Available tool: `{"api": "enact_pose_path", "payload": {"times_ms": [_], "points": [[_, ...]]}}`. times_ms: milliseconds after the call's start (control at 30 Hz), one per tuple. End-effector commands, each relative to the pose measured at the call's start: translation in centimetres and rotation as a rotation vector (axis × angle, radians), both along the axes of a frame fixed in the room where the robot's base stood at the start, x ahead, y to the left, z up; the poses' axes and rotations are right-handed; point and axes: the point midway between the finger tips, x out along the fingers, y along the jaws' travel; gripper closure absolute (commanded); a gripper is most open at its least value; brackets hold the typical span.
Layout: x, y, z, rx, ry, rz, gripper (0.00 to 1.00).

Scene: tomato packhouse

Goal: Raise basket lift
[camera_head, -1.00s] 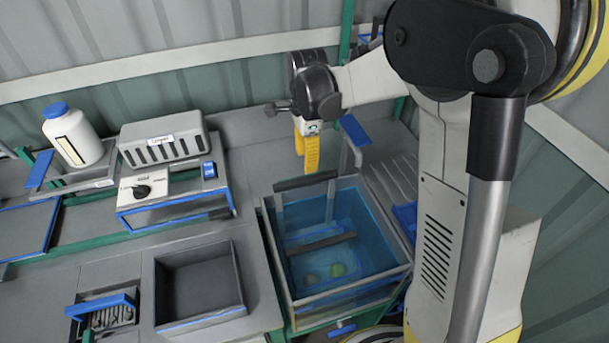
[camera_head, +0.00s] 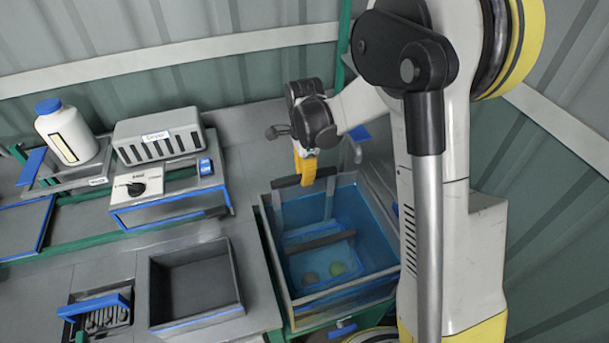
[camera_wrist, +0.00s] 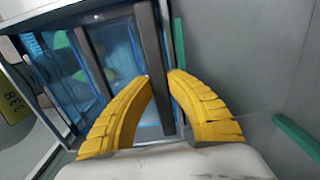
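The basket lift has a dark handle bar (camera_head: 286,182) at the far rim of the blue water tank (camera_head: 283,255). Grey uprights run from it down to the basket in the water. My gripper (camera_head: 307,176) points down at this bar. In the wrist view, my gripper's yellow fingers (camera_wrist: 160,76) are apart, one on each side of a dark grey bar (camera_wrist: 150,40). The gap looks about as wide as the bar; whether they touch it I cannot tell. A green round item (camera_head: 337,268) and a brownish one (camera_head: 311,278) lie low in the tank.
An empty grey bin (camera_head: 195,323) stands left of the tank. Behind it are a grey slotted box (camera_head: 160,134), a control box with a black knob (camera_head: 136,187) and a white bottle (camera_head: 68,135). The corrugated wall is close behind the bench.

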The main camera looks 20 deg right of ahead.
Motion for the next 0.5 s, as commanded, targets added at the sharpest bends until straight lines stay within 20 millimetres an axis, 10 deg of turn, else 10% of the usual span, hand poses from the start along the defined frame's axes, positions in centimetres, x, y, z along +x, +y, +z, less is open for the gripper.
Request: {"api": "enact_pose_path", "payload": {"times_ms": [500], "points": [[0.0, 0.0, 2.6, 0.000, 0.000, 0.000, 1.00]]}}
